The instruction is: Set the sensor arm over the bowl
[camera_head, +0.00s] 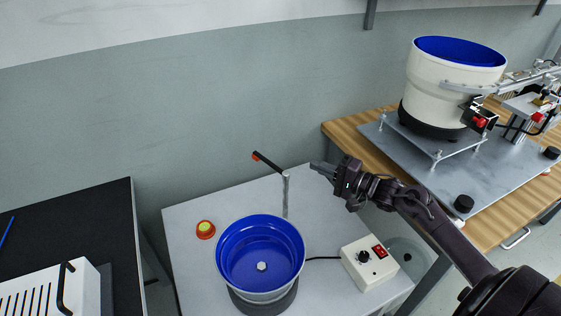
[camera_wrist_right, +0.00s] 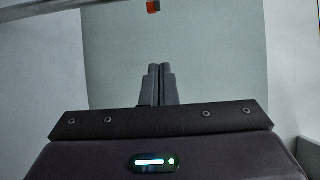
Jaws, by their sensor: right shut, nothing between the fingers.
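The sensor arm (camera_head: 267,161) is a short black bar with an orange tip, on top of a thin silver post (camera_head: 286,195). It points back and to the left, away from the blue bowl (camera_head: 262,252), which stands in front of the post. My right gripper (camera_head: 318,166) is shut and empty, to the right of the post's top and apart from it. In the right wrist view the closed fingers (camera_wrist_right: 160,72) point toward a plain wall, with the orange and black sensor tip (camera_wrist_right: 153,6) at the top edge. My left gripper is out of view.
A yellow and red button (camera_head: 205,229) is at the left. A wooden bench (camera_head: 370,140) with a larger feeder (camera_head: 450,85) stands at the right.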

